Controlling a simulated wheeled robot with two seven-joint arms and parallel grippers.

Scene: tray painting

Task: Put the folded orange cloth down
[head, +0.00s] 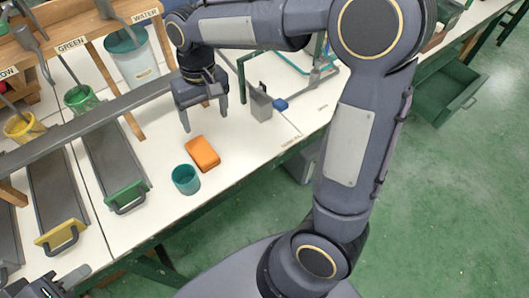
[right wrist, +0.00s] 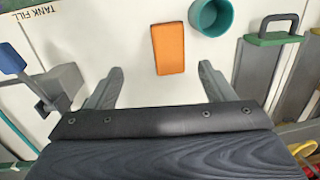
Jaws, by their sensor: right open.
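The folded orange cloth (head: 202,153) lies flat on the white table, near the table's front edge. It also shows in the right wrist view (right wrist: 168,49), lying just beyond and between the fingertips. My right gripper (head: 204,121) is open and empty, above the table behind the cloth and apart from it. Its two spread fingers also show in the right wrist view (right wrist: 160,70). A dark part of my left gripper (head: 42,288) shows at the bottom left corner of the head view. Its fingers are not clear.
A teal cup (head: 186,179) stands just in front of the cloth. A green-ended grey tray (head: 112,160) and a yellow-ended tray (head: 57,200) lie to the left. A grey block with a blue knob (head: 260,104) stands right of the gripper. A white bucket (head: 133,60) is behind.

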